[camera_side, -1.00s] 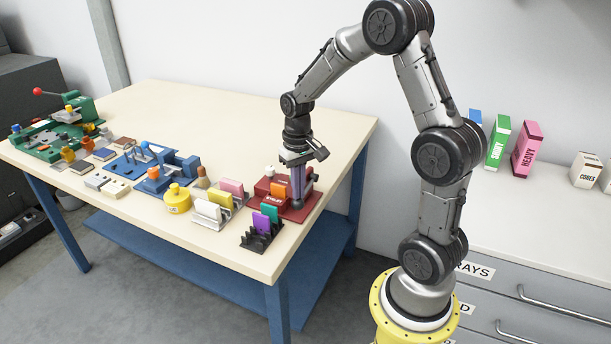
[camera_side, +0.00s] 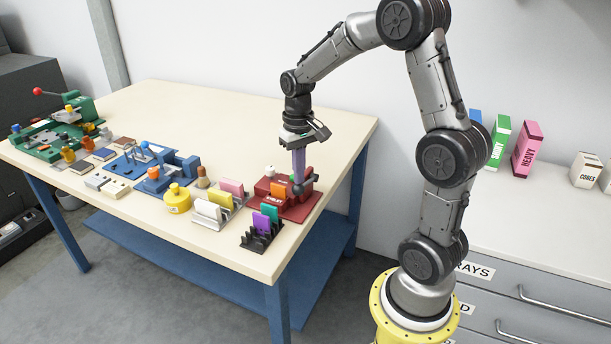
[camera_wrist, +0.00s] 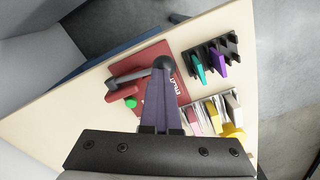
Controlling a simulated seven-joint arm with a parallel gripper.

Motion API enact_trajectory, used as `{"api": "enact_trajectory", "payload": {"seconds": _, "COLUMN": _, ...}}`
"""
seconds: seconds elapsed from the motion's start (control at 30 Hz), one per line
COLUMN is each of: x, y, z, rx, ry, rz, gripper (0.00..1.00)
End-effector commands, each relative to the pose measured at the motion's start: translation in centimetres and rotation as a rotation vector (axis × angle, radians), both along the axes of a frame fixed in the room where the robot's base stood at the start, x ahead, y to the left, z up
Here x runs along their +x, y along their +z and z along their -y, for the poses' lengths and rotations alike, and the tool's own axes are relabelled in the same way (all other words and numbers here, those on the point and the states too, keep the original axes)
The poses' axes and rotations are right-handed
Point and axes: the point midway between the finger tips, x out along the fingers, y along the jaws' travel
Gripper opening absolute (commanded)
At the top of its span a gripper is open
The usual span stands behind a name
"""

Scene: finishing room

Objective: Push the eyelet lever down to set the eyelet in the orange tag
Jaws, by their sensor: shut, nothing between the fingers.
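The red eyelet press (camera_side: 308,207) stands at the table's right end, and its base (camera_wrist: 166,101) shows in the wrist view. The grey lever (camera_wrist: 137,76) ends in a dark ball knob (camera_wrist: 164,62). The knob (camera_side: 298,190) is right below my gripper (camera_side: 298,179). My gripper's purple fingers (camera_wrist: 162,76) are shut and empty, their tips at the knob; I cannot tell whether they touch it.
A dark rack (camera_side: 263,242) with purple and teal tags stands in front of the press. A light holder (camera_side: 208,219) with pink, yellow and white tags is left of it, beside a yellow pot (camera_side: 177,203). A green dot (camera_wrist: 130,102) shows on the press. The table's back is clear.

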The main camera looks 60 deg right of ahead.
Motion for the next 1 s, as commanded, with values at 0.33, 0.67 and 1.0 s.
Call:
{"api": "enact_trajectory", "payload": {"seconds": 0.33, "x": 0.0, "y": 2.2, "z": 0.1, "rx": 0.0, "ry": 0.0, "rz": 0.001, "gripper": 0.0}}
{"api": "enact_trajectory", "payload": {"seconds": 0.67, "x": 0.1, "y": 4.3, "z": 0.3, "rx": 0.0, "ry": 0.0, "rz": 0.002, "gripper": 0.0}}
{"api": "enact_trajectory", "payload": {"seconds": 1.0, "x": 0.0, "y": 4.8, "z": 0.3, "rx": 0.0, "ry": 0.0, "rz": 0.001, "gripper": 0.0}}
